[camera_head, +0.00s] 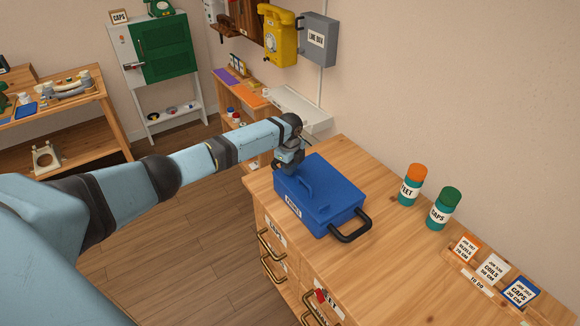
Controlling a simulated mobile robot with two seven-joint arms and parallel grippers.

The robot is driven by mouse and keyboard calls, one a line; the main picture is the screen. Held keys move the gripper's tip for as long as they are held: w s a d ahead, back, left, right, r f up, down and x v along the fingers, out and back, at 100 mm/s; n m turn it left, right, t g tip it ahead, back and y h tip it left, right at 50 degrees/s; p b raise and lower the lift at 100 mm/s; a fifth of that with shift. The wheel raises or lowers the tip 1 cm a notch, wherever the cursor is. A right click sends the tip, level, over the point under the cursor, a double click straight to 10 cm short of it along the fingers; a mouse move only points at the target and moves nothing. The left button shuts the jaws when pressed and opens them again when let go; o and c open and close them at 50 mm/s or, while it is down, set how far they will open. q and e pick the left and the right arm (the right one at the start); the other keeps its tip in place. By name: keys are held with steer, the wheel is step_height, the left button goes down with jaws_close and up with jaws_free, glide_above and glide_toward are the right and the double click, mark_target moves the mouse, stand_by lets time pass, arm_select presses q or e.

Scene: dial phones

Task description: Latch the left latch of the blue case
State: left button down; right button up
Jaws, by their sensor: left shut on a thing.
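The blue case (325,190) stands on the wooden counter with its lid down. A blue handle lies on the lid, a white label (293,205) is on its front, and a black handle (350,228) sticks out at its right end. My left gripper (287,167) is at the far left end of the case, pointing down and shut on a part of it. The gripper and wrist hide that part, so I cannot tell whether it is the latch or a handle. The left latch cannot be made out. My right gripper is not in view.
An orange-capped bottle (411,184) and a green-capped bottle (444,208) stand right of the case. Job cards (492,270) sit in a wooden holder at the counter's right. A yellow phone (279,36) and a grey line box (318,40) hang on the wall. The counter between case and bottles is clear.

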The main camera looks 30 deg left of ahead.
arm_select(q)
steer(key=shift+s+m, duration=0.15)
steer(key=shift+m, duration=0.85)
steer(key=shift+s+m, duration=0.1)
steer(key=shift+m, duration=0.9)
steer(key=c, duration=1.2)
jaws_free()
steer(key=shift+o, duration=0.2)
step_height(320, 180, up, 14)
steer(key=b, duration=0.1)
steer(key=shift+f, duration=0.15)
